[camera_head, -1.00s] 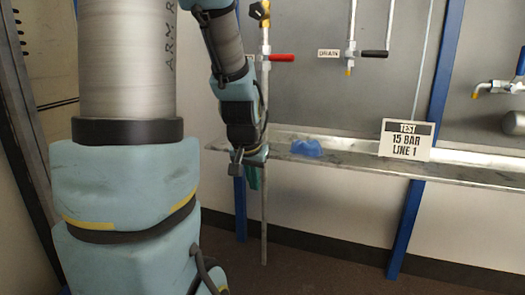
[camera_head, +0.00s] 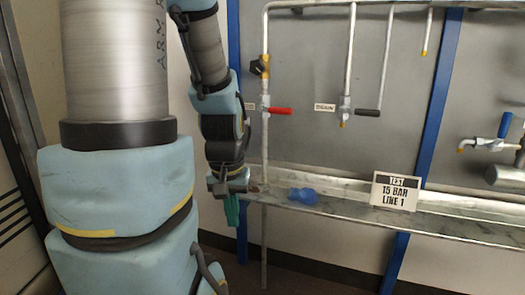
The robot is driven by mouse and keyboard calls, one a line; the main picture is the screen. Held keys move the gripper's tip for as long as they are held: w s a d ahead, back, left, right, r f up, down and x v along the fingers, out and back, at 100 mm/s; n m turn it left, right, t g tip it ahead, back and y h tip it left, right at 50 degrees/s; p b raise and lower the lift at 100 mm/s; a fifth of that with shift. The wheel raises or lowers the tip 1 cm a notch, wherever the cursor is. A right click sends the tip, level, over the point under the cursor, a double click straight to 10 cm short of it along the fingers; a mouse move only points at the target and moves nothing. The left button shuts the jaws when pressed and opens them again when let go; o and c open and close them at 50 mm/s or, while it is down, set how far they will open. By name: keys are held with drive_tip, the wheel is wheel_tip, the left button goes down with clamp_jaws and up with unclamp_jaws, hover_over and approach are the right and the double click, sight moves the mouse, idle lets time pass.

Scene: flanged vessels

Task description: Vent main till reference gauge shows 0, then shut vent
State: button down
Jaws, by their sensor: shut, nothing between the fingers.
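A red-handled valve (camera_head: 280,111) sits on a vertical pipe on the grey panel, its lever pointing right. A valve with a dark lever (camera_head: 367,112) stands to the right, beside a DRAIN label (camera_head: 325,107). My gripper (camera_head: 232,212) hangs downward, shut and empty, left of the red valve's pipe and well below its lever, near the tray's left end. No gauge face is in view.
A metal tray (camera_head: 340,205) runs along the panel's foot, with a blue object (camera_head: 302,196) and a TEST 15 BAR LINE 1 sign (camera_head: 395,191) on it. A blue-handled valve (camera_head: 505,125) is at far right. Blue posts (camera_head: 438,100) frame the panel.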

wheel_tip(320, 180, up, 9)
drive_tip(key=p, duration=0.6)
drive_tip(key=shift+p, duration=0.4)
idle(1.8)
